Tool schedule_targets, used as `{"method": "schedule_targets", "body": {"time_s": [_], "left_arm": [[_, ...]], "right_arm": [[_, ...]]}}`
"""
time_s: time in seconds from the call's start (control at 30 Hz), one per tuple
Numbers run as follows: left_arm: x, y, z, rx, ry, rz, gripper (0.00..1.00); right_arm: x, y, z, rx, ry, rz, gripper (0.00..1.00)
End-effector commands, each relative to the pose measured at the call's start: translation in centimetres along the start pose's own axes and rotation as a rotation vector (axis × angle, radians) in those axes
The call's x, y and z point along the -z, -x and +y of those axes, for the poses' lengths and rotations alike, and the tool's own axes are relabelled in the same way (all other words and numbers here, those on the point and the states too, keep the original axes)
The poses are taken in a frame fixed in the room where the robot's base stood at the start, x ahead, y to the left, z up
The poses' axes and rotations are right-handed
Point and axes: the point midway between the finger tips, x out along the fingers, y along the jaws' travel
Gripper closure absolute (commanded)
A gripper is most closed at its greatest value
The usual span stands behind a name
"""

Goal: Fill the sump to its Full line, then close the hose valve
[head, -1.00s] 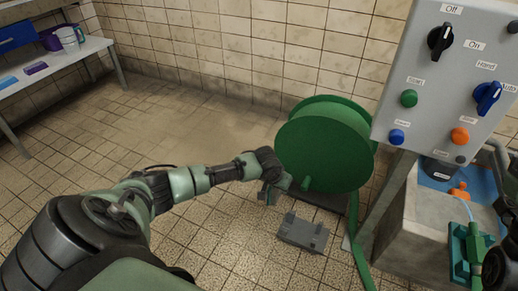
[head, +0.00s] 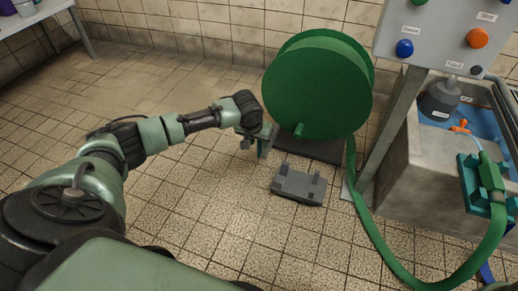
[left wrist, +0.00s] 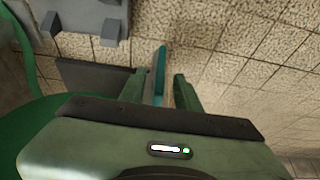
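The hose valve's setting is unclear. My right gripper is not in view.
A green hose reel (head: 316,85) stands beyond my left gripper, its hose (head: 380,245) looping across the floor to the clamp. A grey block (head: 299,186) lies on the tiles. A control panel (head: 430,38) stands above the sump. The left floor is clear.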

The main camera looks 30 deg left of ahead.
Motion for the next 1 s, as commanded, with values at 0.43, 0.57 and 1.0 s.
{"method": "schedule_targets", "body": {"time_s": [0.43, 0.57, 1.0], "left_arm": [[0.1, -2.5, 0.0, -0.001, -0.001, 0.001, 0.67], [0.1, -2.5, 0.0, -0.001, -0.001, 0.001, 0.73], [0.0, -2.3, 0.1, 0.008, -0.005, -0.001, 1.0]], "right_arm": [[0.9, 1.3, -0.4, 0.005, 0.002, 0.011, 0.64], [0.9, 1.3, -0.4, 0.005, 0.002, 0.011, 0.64], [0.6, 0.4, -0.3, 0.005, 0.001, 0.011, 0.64]]}}
